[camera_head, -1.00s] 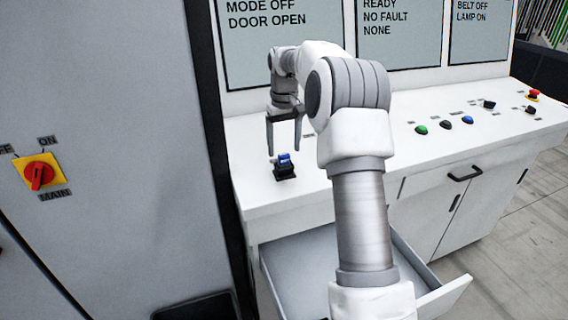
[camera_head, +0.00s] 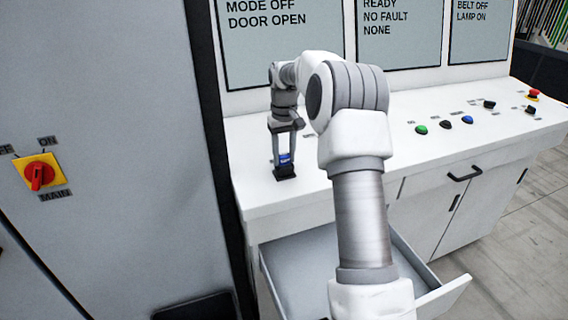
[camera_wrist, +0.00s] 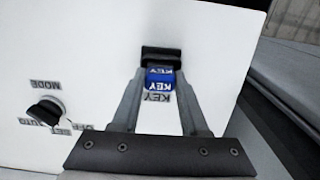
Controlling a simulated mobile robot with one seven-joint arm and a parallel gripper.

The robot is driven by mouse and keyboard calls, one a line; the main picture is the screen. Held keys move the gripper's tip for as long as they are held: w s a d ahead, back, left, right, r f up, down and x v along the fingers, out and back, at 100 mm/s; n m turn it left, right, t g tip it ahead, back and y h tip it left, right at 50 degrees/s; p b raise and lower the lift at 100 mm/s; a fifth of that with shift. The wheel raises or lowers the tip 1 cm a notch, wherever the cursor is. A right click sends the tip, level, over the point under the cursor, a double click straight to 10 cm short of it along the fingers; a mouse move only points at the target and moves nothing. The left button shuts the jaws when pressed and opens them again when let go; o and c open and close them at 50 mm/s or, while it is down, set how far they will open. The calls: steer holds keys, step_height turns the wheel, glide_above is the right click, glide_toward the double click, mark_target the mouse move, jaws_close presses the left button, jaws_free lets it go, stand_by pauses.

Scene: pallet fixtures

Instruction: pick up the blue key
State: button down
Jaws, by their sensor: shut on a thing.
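The blue key (camera_head: 285,159) stands in a small black holder (camera_head: 285,173) on the left part of the white console top. In the wrist view my gripper (camera_wrist: 161,76) is shut on the key. The key still appears to be at the holder; whether it is fully seated is hard to tell.
A black MODE knob (camera_wrist: 45,110) is on the console near the gripper. Several push buttons, such as a green one (camera_head: 421,129), sit farther right. An open drawer (camera_head: 440,297) juts out below. A grey cabinet with a red main switch (camera_head: 39,175) stands at left.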

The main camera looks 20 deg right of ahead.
mark_target(286, 153)
steer(key=shift+r, duration=0.45)
steer(key=r, duration=0.3)
steer(key=shift+w+d+r, duration=0.1)
steer(key=shift+d+r, duration=0.2)
steer(key=w+d+r+p, duration=0.2)
steer(key=d+r+p, duration=0.2)
steer(key=d, duration=0.6)
step_height(286, 153, up, 2)
steer(key=shift+w+d+r, duration=0.25)
steer(key=shift+w+d, duration=0.1)
steer(key=shift+w, duration=0.05)
